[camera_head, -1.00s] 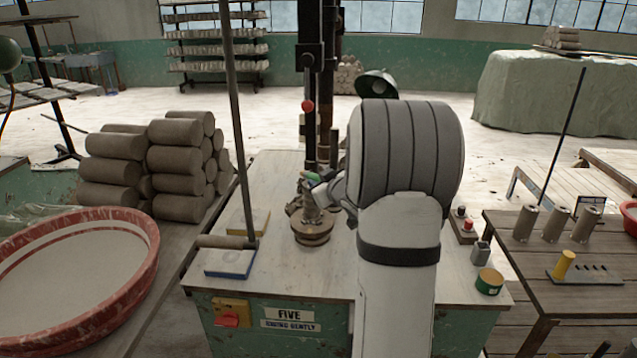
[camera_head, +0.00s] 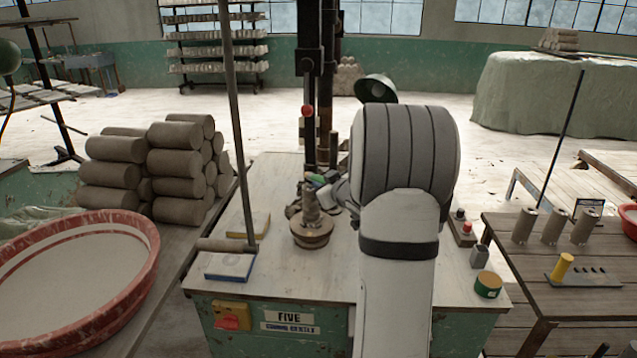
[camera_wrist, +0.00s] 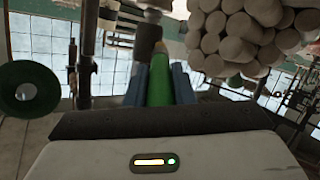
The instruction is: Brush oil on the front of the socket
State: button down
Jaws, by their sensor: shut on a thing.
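The socket (camera_head: 311,203) is a grey-brown stepped piece standing upright on a round brown base (camera_head: 312,234) on the machine table. My gripper (camera_head: 334,186) is just behind it and to its right, partly hidden by my arm. In the wrist view my gripper (camera_wrist: 159,72) has its blue fingers shut on the green handle of the brush (camera_wrist: 158,88). The brush also shows as a small green patch in the head view (camera_head: 319,179). Its far end is brownish in the wrist view. I cannot tell whether it touches the socket.
A vertical post (camera_head: 308,100) with a red knob stands behind the socket. A green tin (camera_head: 488,284) sits at the front right corner. The table's front middle is clear.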

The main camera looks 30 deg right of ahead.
jog(key=shift+w+a, duration=0.3)
jog(key=shift+a, duration=0.1)
jog(key=shift+r+p, duration=0.35)
jog(key=shift+r, duration=0.35)
dwell(1.6)
jog(key=shift+f, duration=0.1)
jog(key=shift+s+a+b, duration=0.25)
jog(key=shift+s+a, duration=0.3)
jog(key=shift+s, duration=0.25)
jog(key=shift+s+a+b, duration=0.3)
jog(key=shift+s+a, duration=0.3)
jog(key=shift+s, duration=0.2)
jog(key=shift+s+a+b, duration=0.25)
jog(key=shift+s+a, duration=0.3)
jog(key=shift+s, duration=0.25)
jog(key=shift+s, duration=0.1)
